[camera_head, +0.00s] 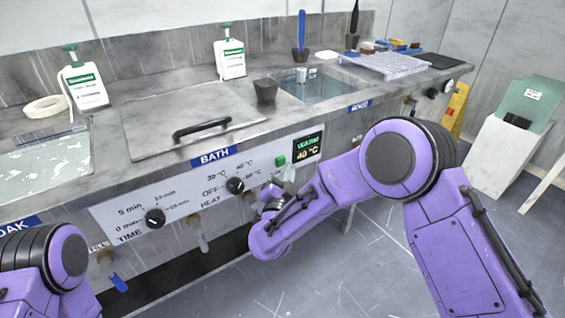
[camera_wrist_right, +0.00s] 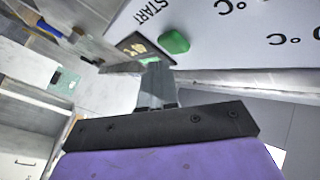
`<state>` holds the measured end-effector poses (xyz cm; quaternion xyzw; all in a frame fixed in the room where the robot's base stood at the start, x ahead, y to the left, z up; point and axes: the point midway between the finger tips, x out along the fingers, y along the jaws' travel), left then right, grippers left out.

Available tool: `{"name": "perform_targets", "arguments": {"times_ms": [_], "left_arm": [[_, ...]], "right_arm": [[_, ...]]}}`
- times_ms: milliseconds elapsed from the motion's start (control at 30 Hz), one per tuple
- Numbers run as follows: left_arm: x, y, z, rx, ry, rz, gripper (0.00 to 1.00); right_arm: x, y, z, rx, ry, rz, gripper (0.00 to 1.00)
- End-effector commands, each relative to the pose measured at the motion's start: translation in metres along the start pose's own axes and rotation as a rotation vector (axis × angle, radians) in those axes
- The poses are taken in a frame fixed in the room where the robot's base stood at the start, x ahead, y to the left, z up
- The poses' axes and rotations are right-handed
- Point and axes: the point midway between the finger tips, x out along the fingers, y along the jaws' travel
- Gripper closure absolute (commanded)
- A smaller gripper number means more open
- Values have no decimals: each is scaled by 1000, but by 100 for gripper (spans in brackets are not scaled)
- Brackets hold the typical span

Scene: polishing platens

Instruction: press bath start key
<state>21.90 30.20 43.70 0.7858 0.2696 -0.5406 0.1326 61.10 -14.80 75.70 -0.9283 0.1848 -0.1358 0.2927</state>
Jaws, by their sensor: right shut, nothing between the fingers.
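The green start key (camera_head: 280,160) sits on the white panel under the BATH label (camera_head: 214,156), left of the small dark display (camera_head: 307,148). In the right wrist view the key (camera_wrist_right: 174,42) is a green rounded block beside the word START. My right gripper (camera_head: 289,171) is shut and empty, with its tips just below and right of the key in the head view. In the right wrist view the closed fingers (camera_wrist_right: 155,75) point toward the key, and a small gap seems to remain. Only part of my left arm shows at lower left; its gripper is out of view.
The heat knob (camera_head: 235,185) and time knob (camera_head: 155,218) stick out of the same panel. A lid with a black handle (camera_head: 202,127) covers the bath above. Taps (camera_head: 198,232) hang below the panel. The floor in front is clear.

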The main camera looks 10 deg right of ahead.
Motion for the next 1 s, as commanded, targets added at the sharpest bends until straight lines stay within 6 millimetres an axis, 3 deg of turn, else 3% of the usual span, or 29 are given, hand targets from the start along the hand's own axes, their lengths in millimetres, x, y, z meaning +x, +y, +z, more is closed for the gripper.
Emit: {"name": "perform_targets", "arguments": {"times_ms": [1000], "left_arm": [[1, 0, 0, 0, 0, 0, 100]], "right_arm": [[6, -4, 4, 0, 0, 0, 100]]}}
